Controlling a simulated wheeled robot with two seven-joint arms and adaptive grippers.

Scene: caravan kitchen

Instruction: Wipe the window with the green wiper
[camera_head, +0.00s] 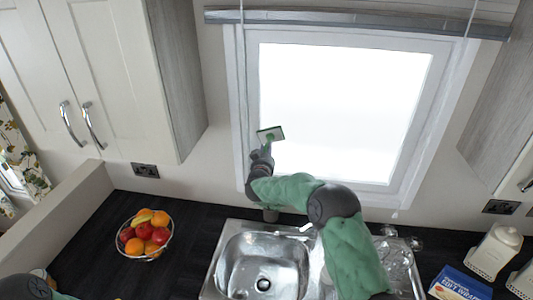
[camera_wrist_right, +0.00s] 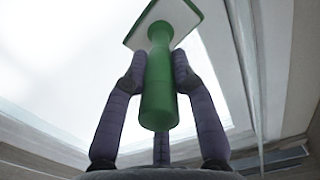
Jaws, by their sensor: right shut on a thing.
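The window (camera_head: 345,100) is a bright white pane in a pale frame above the sink. The green wiper (camera_head: 270,135) shows in front of the pane's left side, at its lower half. In the right wrist view the wiper's green handle (camera_wrist_right: 160,85) stands between my fingers, with its flat white and green head (camera_wrist_right: 185,15) beyond. My right gripper (camera_head: 264,152) is shut on the handle. Whether the head touches the glass cannot be told. Part of my left arm shows at the bottom left corner of the head view, but its gripper is out of sight.
A steel sink (camera_head: 262,262) with a tap (camera_head: 306,227) lies below the window, partly behind my right arm. A fruit bowl (camera_head: 146,236) stands on the dark counter at left. Wall cupboards (camera_head: 110,75) flank the window, and a blind (camera_head: 350,20) is rolled up above it. A blue box (camera_head: 458,284) and white canisters (camera_head: 495,248) stand at right.

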